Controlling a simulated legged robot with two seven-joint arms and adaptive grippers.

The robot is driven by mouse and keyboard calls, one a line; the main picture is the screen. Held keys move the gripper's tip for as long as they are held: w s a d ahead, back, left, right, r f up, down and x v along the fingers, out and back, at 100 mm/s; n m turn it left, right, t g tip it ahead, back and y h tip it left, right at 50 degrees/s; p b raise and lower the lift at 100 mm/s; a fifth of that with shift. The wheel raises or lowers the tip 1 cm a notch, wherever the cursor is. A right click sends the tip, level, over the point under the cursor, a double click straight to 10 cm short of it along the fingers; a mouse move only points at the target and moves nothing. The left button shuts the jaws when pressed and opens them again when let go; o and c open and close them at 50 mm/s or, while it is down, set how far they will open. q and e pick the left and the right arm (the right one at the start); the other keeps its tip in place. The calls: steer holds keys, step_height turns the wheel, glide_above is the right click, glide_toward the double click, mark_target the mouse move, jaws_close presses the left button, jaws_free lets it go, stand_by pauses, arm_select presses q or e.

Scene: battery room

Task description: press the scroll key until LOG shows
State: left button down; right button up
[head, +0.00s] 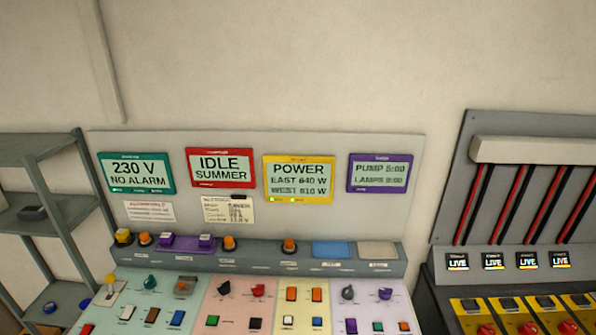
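Four small displays hang on the grey back panel of the console. The green-framed display (137,174) reads 230 V, NO ALARM. The red-framed display (220,168) reads IDLE SUMMER. The yellow-framed display (298,179) reads POWER, EAST 640 W, WEST 610 W. The purple-framed display (380,173) reads PUMP 5:00 and a LAMPS line. Several keys and knobs sit on the sloped desk below, among them a white key (127,313) and an orange key (291,294). Their labels are too small to read, so I cannot tell which is the scroll key. Neither gripper is in view.
A grey ledge (262,262) with orange buttons and a purple block (186,243) runs above the desk. Two paper notes (149,211) are on the panel. A shelf (40,225) stands left. A rack with LIVE indicators (528,261) and red-black cables stands right.

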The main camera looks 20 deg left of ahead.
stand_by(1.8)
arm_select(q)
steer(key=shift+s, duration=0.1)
